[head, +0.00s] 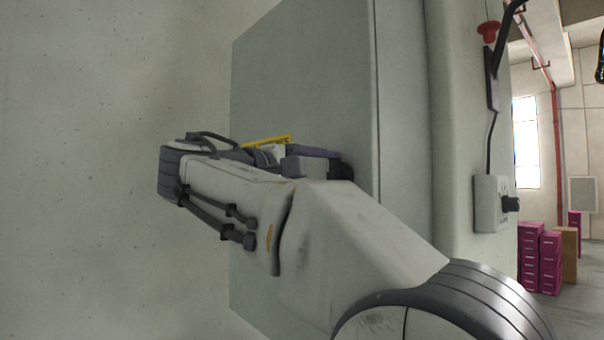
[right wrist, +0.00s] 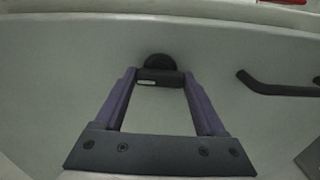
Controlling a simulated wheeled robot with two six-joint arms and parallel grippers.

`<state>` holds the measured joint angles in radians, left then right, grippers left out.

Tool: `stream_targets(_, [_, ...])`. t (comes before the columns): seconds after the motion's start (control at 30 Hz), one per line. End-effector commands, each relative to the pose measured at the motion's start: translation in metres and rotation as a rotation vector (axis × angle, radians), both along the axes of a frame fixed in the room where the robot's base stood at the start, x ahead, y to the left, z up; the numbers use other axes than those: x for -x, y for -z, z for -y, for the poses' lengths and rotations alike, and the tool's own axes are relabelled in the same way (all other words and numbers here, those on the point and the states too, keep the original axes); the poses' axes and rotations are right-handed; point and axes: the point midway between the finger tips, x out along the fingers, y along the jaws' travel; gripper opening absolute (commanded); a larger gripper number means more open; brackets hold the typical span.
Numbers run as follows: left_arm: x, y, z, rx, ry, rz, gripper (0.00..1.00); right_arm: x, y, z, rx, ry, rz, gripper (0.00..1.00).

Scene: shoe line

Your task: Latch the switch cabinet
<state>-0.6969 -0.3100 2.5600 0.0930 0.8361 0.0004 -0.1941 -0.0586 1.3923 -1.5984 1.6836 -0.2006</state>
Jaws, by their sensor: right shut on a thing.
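The switch cabinet (head: 300,75) is a large grey-green box with a flat front, standing in the middle of the head view. My right arm reaches across it. My right gripper (head: 338,164) is at the cabinet face, mostly hidden behind my own wrist. In the right wrist view, its two purple fingers are shut on a black handle (right wrist: 160,78) with a round black base against the grey panel. In the head view only a dark bit of this handle shows by the fingertips. Whether the cabinet is latched cannot be told. My left gripper is not in view.
A yellow label (head: 268,142) shows behind my wrist. A bent black bar (right wrist: 280,88) is right of the handle. On the right column are a red knob (head: 488,31), a black lever (head: 493,75) and a control box (head: 489,204). Magenta boxes (head: 540,258) stand far right.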

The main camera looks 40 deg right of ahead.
Motion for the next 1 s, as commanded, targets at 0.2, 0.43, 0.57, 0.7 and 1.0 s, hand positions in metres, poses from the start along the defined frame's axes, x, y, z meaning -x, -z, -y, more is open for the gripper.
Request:
stream_targets(0.2, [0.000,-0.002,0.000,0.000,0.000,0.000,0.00,0.000,0.000,0.000,0.004,-0.001,-0.058,0.17])
stream_targets(0.43, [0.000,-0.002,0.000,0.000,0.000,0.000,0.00,0.000,0.000,0.000,0.003,-0.001,-0.057,0.95])
stream_targets(0.57, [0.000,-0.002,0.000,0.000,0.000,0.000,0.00,0.000,0.000,0.000,0.003,-0.001,-0.056,1.00])
stream_targets(0.7, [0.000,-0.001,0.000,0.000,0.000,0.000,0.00,0.000,0.000,-0.001,0.004,-0.002,-0.054,1.00])
stream_targets(1.0, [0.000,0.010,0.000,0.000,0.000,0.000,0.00,0.001,0.003,-0.046,0.005,-0.009,-0.055,1.00])
